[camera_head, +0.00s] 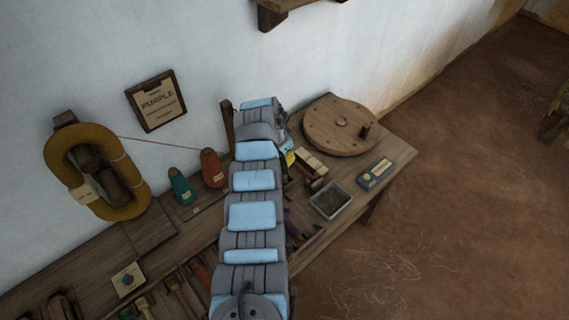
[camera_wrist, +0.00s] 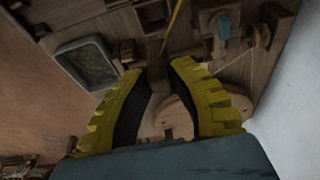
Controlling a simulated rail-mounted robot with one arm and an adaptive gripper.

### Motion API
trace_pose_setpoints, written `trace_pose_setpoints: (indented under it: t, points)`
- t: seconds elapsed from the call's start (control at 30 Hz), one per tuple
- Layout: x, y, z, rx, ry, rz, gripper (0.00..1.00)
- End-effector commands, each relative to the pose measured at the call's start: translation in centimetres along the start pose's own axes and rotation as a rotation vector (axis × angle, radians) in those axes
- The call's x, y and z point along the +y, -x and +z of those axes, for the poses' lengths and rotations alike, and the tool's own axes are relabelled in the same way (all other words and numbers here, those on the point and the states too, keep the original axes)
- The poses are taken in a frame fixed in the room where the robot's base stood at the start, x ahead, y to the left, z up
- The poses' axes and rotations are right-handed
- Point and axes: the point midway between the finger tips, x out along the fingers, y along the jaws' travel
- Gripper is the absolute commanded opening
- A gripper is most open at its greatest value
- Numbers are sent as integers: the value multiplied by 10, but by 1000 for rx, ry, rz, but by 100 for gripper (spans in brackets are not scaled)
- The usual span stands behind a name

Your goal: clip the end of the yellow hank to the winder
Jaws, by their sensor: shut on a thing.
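The yellow hank (camera_head: 72,172) hangs as a thick loop on a wooden holder at the left wall, with a pale tag on it. A thin strand runs from it to the right, behind the cones, toward my arm. The round wooden disc with a small upright knob, apparently the winder (camera_head: 340,125), lies at the bench's far end. My gripper (camera_wrist: 160,76) shows two yellow fingers with dark pads; a thin yellow strand (camera_wrist: 173,28) leads in between them. The strand's end itself is hard to make out. The disc (camera_wrist: 166,124) shows beyond the fingers. In the head view, my arm mostly hides my gripper.
A teal cone (camera_head: 181,188) and a brown cone (camera_head: 212,169) stand on the bench left of my arm. A grey tray (camera_head: 330,200) and a blue-grey box (camera_head: 375,174) lie near the front edge. A wooden post (camera_head: 227,125) rises close to my arm.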

Motion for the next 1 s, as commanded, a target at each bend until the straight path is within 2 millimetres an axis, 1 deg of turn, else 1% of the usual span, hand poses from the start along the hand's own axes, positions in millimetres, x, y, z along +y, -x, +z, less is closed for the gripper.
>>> trace_pose_setpoints:
  t: [0.23, 0.37, 1.0]
  points:
    - [-1, -6, 2, 0, 2, -1, 1]
    - [-1, -12, 4, 1, 2, -2, 1]
    - [-1, -63, 18, -1, 1, 0, 1]
